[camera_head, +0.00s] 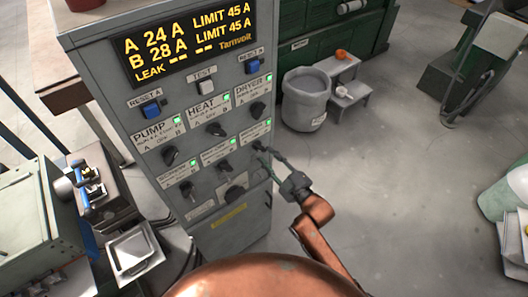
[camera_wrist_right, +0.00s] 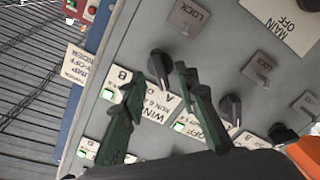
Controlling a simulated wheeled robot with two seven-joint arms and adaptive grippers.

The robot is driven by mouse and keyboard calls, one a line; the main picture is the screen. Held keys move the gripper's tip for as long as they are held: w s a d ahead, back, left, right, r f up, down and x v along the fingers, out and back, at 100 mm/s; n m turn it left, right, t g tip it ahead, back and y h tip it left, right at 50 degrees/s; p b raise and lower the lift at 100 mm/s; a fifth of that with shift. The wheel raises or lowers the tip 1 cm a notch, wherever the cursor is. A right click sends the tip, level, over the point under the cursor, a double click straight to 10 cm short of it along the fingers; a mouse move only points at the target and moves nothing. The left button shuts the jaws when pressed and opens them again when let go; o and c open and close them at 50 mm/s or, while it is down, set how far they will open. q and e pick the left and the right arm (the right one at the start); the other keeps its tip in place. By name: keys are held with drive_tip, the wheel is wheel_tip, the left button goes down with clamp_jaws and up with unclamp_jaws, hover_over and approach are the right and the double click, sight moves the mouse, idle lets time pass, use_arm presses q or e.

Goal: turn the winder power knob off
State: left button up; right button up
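The winder power knob is a black rotary knob (camera_wrist_right: 160,65) on the grey control cabinet (camera_head: 110,85). In the wrist view it stands by a white label (camera_wrist_right: 157,108) starting "WIN", with a lit green lamp (camera_wrist_right: 179,127). My right gripper (camera_head: 268,155) reaches the lower right of the cabinet face in the head view. In the wrist view its green fingers (camera_wrist_right: 156,85) are spread, with the knob between and just beyond their tips. I cannot tell whether they touch it. The knob's setting is not clear. My left gripper is out of view.
Other black knobs, such as the dryer knob (camera_head: 257,109) and heat knob (camera_head: 216,130), sit close by. Another knob (camera_wrist_right: 230,108) is beside the right finger. A grey bin (camera_head: 304,100) and small step (camera_head: 345,93) stand behind.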

drive_tip(key=shift+x, duration=1.45)
drive_tip(key=shift+c, duration=0.3)
clamp_jaws()
